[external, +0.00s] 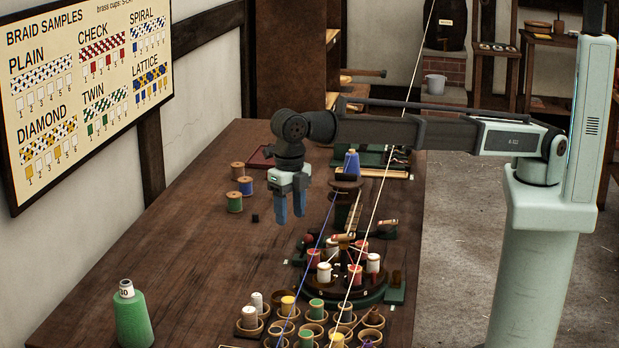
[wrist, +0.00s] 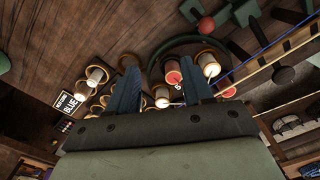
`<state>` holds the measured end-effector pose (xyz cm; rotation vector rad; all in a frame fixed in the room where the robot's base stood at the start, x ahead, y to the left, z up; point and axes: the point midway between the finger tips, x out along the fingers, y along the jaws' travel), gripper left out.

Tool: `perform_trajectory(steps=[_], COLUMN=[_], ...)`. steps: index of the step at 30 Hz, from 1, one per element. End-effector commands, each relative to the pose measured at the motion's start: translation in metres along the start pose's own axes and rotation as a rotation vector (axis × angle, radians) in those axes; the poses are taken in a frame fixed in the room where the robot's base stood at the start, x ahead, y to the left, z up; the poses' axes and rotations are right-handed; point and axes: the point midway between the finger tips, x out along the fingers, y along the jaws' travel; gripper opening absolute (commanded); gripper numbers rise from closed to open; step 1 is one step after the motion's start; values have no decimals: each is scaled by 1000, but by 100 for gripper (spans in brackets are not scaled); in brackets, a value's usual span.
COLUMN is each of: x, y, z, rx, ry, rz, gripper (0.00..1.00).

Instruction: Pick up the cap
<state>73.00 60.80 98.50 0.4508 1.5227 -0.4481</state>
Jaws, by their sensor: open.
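I cannot clearly make out which thing is the cap. A small dark piece (external: 255,218) lies alone on the wooden table in the external view and may be it, but it is too small to be sure. My gripper (external: 290,218) points down over the table to the right of this piece, open, with nothing visible between its two blue fingers. In the wrist view my gripper (wrist: 160,82) also shows its fingers apart, with spools beyond them. I cannot find the dark piece in the wrist view.
Green, blue and brown spools stand left of my gripper, including a green spool (external: 234,202). A round stand with spools (external: 347,292) and several cups of spools lie to the right and front. Cords cross on the right.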

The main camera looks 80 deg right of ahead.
Motion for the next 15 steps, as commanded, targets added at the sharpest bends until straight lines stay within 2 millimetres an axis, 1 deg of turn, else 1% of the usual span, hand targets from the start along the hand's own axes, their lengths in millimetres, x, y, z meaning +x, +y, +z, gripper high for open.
perform_trajectory(steps=[1,2,3,5,6,8,9,11,12,14,15], x=[0,0,0,0,0,0,1,1,1,1,1], y=[-11,-17,-25,-39,-49,-65,-76,-94,-107,-127,-141], z=[30,46,66,97,116,146,164,192,210,237,254], rx=[35,53,78,115,139,176,200,237,261,298,323], ry=[0,0,0,-1,-1,-1,-1,-1,-1,-2,-2], rz=[0,0,1,1,1,2,2,2,2,3,3], gripper=[50,50,50,50,50,50,50,50,50,50,50])
